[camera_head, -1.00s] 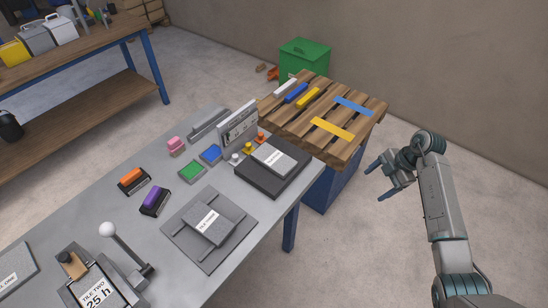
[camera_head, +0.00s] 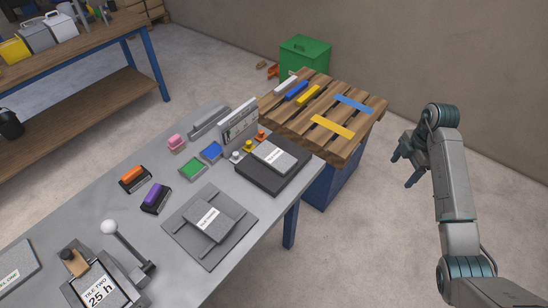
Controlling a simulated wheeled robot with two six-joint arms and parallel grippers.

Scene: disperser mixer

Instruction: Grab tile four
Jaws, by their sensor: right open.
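A grey tile with a white label (camera_head: 274,155) lies on a black block at the right end of the grey table. A second grey labelled tile (camera_head: 208,220) lies on a square grey plate (camera_head: 183,233) near the table's middle. Both labels are too small to read, so I cannot tell which is tile four. A tile marked TILE TWO (camera_head: 99,291) is at the bottom left. My right gripper (camera_head: 404,171) is open and empty, over the floor right of the table and pallet, apart from all tiles. My left gripper is out of view.
A wooden pallet top (camera_head: 318,122) on a blue base carries coloured bars and strips. A lever with a white knob (camera_head: 109,227) rises from the table front. Orange and purple stamps and small coloured pads stand on the table. The floor around my right arm is clear.

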